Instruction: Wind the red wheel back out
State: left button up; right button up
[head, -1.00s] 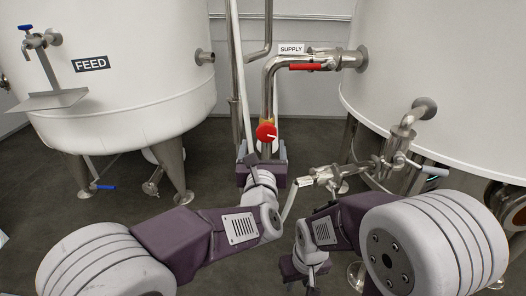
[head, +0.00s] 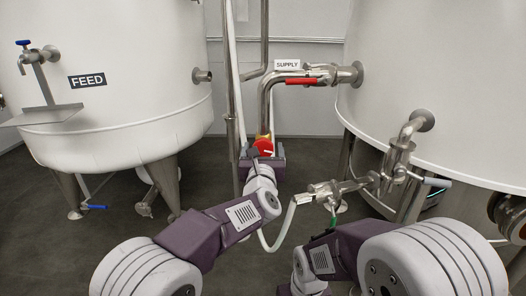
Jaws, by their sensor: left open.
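The small red wheel (head: 262,147) sits on a brassy valve at the lower end of the steel SUPPLY pipe (head: 266,108). A pale mark shows on the right side of its face. My left gripper (head: 264,157) is open, pointing away from me, right at the wheel. Its purple body covers the area just below the wheel. I cannot tell whether its fingers touch the rim. My right arm comes in at the bottom right, and its gripper is below the picture.
The white FEED tank (head: 120,125) stands at the left, and another white tank (head: 450,90) at the right. A red lever (head: 301,82) lies along the SUPPLY pipe. A steel valve with a pale hose (head: 289,222) sits to the right of my left forearm.

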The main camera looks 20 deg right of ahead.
pick_arm(q)
jog(key=shift+c, duration=0.4)
jog(key=c, duration=1.3)
jog(key=shift+o, duration=0.2)
